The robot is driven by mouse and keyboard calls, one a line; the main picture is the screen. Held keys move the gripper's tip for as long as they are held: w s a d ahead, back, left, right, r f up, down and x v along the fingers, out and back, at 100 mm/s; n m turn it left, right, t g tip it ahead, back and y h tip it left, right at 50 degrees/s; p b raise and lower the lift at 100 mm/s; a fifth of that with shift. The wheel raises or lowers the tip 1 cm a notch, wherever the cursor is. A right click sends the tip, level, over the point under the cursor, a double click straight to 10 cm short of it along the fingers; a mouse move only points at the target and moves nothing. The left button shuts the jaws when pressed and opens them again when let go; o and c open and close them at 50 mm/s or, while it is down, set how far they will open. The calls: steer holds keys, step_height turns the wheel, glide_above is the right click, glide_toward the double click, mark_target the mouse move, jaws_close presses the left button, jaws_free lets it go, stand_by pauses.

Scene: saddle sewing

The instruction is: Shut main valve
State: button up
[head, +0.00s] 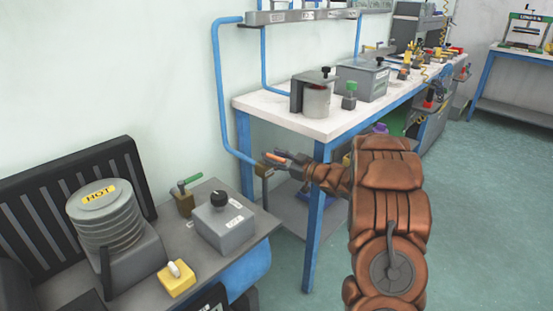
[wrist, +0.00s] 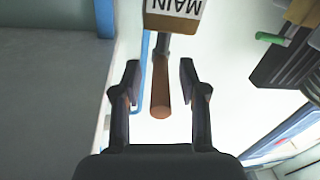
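The main valve is a brass-coloured block (head: 264,171) at the lower end of the blue pipe, beside the bench's left leg. In the wrist view the block (wrist: 174,20) carries a label reading MAIN, seen upside down. Its lever has an orange-brown handle (wrist: 161,88), also visible in the head view (head: 273,158). My gripper (wrist: 160,72) is open, with one finger on each side of the handle. Gaps show between the handle and both fingers. In the head view my gripper (head: 284,158) reaches in from the right, partly overlapping the valve.
A blue pipe (head: 219,90) runs down the wall to the valve. The white-topped bench (head: 285,117) and its blue leg (head: 315,225) stand close to my arm. At left are a green-handled valve (head: 186,196), a grey knob box (head: 223,222) and a ribbed machine (head: 107,215).

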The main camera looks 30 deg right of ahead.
steer(key=shift+s, duration=0.1)
steer(key=v, duration=1.2)
steer(key=shift+c, duration=0.4)
